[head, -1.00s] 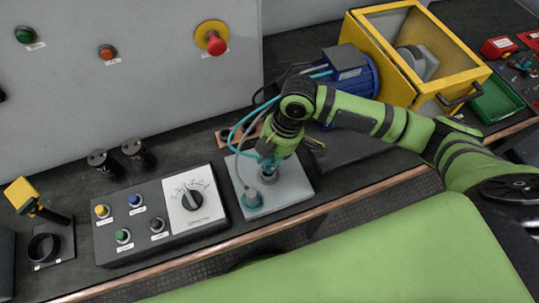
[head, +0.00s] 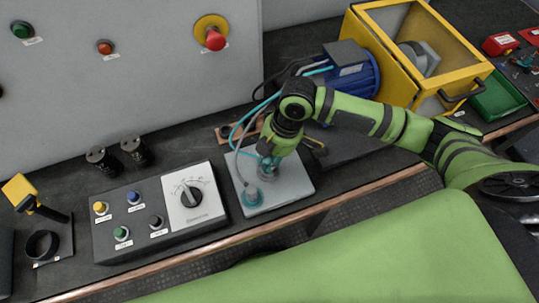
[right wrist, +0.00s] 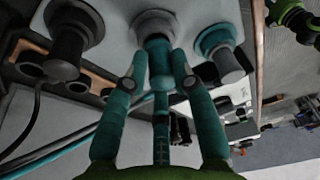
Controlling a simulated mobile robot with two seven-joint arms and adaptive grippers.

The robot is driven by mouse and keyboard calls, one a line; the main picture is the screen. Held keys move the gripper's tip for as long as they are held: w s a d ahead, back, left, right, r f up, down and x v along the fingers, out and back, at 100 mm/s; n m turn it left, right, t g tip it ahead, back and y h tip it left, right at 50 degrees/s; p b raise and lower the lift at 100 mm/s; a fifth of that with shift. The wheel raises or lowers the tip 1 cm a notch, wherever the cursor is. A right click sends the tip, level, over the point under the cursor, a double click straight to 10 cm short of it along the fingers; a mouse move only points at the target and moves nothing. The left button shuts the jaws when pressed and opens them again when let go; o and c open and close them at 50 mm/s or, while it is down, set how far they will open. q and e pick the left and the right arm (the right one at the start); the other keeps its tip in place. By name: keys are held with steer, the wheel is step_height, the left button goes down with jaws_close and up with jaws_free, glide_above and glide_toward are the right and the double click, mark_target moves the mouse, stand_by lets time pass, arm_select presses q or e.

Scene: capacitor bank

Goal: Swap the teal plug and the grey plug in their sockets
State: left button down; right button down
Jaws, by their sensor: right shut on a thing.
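A light grey socket plate (head: 290,196) lies on the bench. My right gripper (head: 267,166) points down over it and is shut on the teal plug (right wrist: 156,55). In the right wrist view the gripper (right wrist: 160,78) holds that plug at the grey-collared socket (right wrist: 154,22); I cannot tell whether it is fully seated. The grey plug (right wrist: 229,64) stands in the teal-collared socket (right wrist: 214,36), which also shows near the plate's front in the head view (head: 252,196). A dark plug-like piece in a dark collar (right wrist: 68,38) is on the other side. My left gripper is out of view.
Teal and grey cables (head: 238,135) loop behind the gripper. A control box with a dial (head: 160,212) stands left of the plate, with two black cylinders (head: 134,152) behind. A blue motor (head: 351,75) and yellow guard box (head: 415,60) are behind right.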

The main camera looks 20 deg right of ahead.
steer(key=shift+f, duration=0.5)
steer(key=c, duration=1)
jaws_free()
steer(key=shift+o, duration=0.2)
steer(key=v, duration=1.2)
steer(key=shift+s, duration=0.1)
